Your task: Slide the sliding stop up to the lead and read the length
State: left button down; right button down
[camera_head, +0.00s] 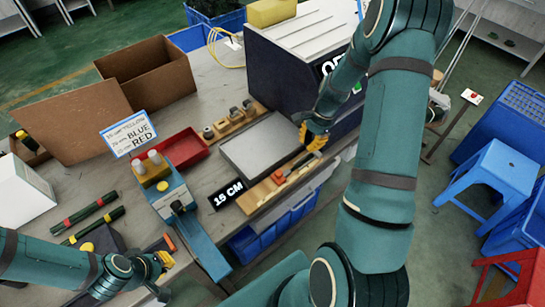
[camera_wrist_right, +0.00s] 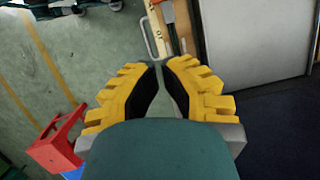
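A wooden measuring board (camera_head: 258,193) lies along the table's front edge, beside the grey plate. A small red-orange piece (camera_head: 278,177) sits on it, with a pale slim part next to it; I cannot tell which is the sliding stop or the lead. My right gripper (camera_head: 315,140) is above the board's far end. In the right wrist view its yellow fingertips (camera_wrist_right: 161,66) stand slightly apart with nothing seen between them; a marked wooden strip (camera_wrist_right: 168,32) shows beyond. My left gripper (camera_head: 163,262) is low at left, by the blue press; its opening is unclear.
The grey plate (camera_head: 262,146), red tray (camera_head: 183,149), blue press (camera_head: 172,200) and dark-sided box (camera_head: 290,65) crowd the table. Striped dark rods (camera_head: 92,218) lie at left. Blue stools (camera_head: 490,175) stand on the floor at right.

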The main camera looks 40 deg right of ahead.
pick_arm(q)
jog(key=shift+a, duration=0.1)
jog(key=shift+f+b, duration=0.5)
pick_arm(e)
jog(key=x, duration=0.9)
jog(key=shift+w+f, duration=0.1)
jog(key=shift+f, duration=0.2)
pick_arm(q)
jog(key=shift+r, duration=0.2)
pick_arm(e)
jog(key=a, duration=0.3)
jog(key=shift+w+a, duration=0.1)
jog(key=shift+w, duration=0.05)
jog(key=shift+a+f, duration=0.1)
jog(key=shift+a, duration=0.15)
jog(key=shift+a, duration=0.1)
pick_arm(q)
jog(key=shift+r, duration=0.1)
pick_arm(e)
jog(key=a, duration=0.9)
jog(key=s+a, duration=0.1)
jog(key=a, duration=0.3)
jog(key=shift+s+a, duration=0.15)
jog(key=shift+a, duration=0.2)
jog(key=shift+d, duration=0.1)
